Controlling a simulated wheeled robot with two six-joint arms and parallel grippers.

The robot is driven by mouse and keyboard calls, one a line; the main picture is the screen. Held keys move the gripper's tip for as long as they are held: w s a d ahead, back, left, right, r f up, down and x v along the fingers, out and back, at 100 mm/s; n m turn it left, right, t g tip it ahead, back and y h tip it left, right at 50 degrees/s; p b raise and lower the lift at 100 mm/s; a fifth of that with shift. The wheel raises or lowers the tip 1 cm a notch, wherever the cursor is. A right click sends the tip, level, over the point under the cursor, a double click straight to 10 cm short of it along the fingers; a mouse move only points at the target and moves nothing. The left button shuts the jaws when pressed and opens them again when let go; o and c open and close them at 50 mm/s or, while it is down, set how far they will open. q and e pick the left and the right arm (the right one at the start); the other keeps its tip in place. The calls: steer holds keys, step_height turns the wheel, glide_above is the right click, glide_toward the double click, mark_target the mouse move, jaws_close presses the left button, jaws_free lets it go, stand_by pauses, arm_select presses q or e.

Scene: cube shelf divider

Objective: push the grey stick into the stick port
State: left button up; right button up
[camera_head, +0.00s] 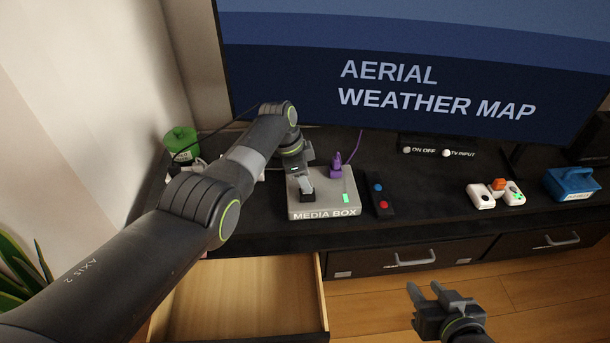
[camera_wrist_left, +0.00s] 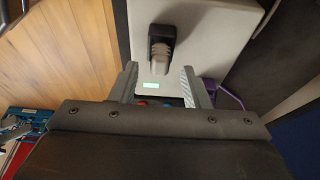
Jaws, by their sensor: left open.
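The media box (camera_head: 322,211) is a pale grey box on the black TV bench, and it fills the top of the left wrist view (camera_wrist_left: 205,40). On it sits a black port block (camera_wrist_left: 160,33) with the grey stick (camera_wrist_left: 157,62) at its near end. How deep the stick sits cannot be told. My left gripper (camera_wrist_left: 159,68) is open, its fingers apart on either side of the stick's end in the picture; I see no contact. In the head view, the gripper (camera_head: 304,177) is over the box and partly hides the port. My right gripper (camera_head: 427,291) is open and empty, low in front of the bench.
A remote (camera_head: 379,194), white controllers (camera_head: 482,196) and a blue case (camera_head: 571,184) lie to the right. An open drawer (camera_head: 245,300) juts out below.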

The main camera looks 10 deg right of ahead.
step_height(320, 180, up, 6)
steer(key=p, duration=0.4)
steer(key=shift+f+p, duration=0.2)
steer(key=shift+p, duration=0.2)
